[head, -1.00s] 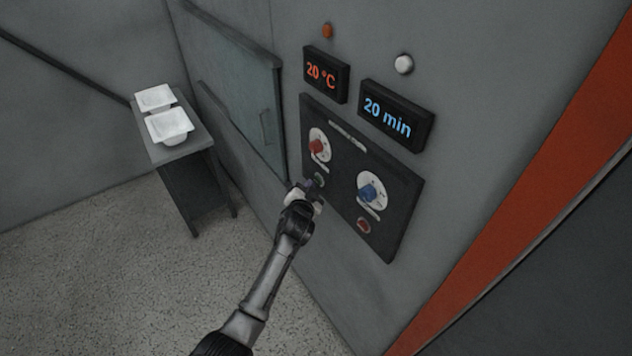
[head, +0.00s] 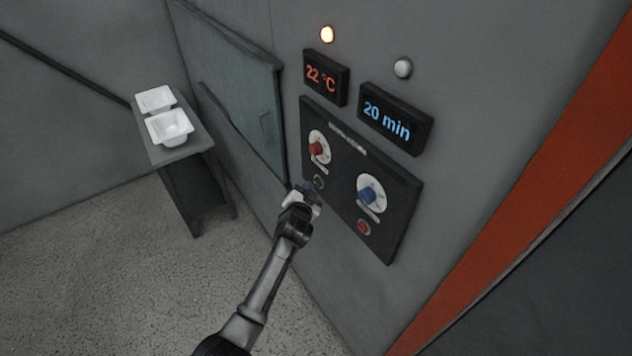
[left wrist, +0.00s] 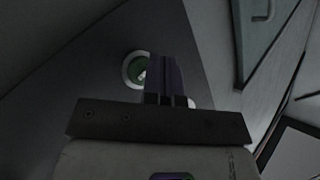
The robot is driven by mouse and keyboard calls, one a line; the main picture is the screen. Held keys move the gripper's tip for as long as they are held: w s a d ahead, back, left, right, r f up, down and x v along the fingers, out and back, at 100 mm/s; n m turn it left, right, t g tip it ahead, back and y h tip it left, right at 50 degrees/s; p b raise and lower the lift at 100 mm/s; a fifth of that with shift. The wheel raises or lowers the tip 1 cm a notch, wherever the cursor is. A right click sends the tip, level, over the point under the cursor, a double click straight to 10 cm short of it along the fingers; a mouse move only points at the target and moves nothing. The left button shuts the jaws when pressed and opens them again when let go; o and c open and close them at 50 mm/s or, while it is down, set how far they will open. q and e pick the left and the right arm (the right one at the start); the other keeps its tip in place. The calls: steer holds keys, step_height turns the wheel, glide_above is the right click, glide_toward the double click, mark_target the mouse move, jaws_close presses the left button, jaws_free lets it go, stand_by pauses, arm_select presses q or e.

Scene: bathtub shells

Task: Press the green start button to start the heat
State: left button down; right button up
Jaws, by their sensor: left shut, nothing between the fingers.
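The green start button (head: 319,182) is on the dark control panel (head: 392,237), below the red knob (head: 317,148). In the left wrist view the green button (left wrist: 136,68) shows in its pale ring, partly behind the fingers. My left gripper (head: 309,187) is shut and empty, its fingertips just below and left of the button; I cannot tell whether they touch it. The fingers also show together in the left wrist view (left wrist: 165,62). The red display (head: 325,76) reads 22 °C. My right gripper is not in view.
A blue knob (head: 367,195) and a red button (head: 363,228) are on the panel's right side. The blue display (head: 394,117) reads 20 min, under an unlit pale lamp (head: 403,68). A table (head: 190,153) with two white tubs (head: 170,126) stands at left.

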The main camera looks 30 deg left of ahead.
arm_select(q)
steer(key=shift+s+a, duration=0.15)
steer(key=shift+s, duration=0.2)
steer(key=s+p, duration=0.1)
steer(key=s+a+p, duration=0.1)
steer(key=s, duration=0.1)
steer(key=s+p, duration=0.1)
steer(key=shift+s+a+p, duration=0.3)
steer(key=shift+a, duration=0.1)
steer(key=shift+f, duration=0.1)
stand_by(0.8)
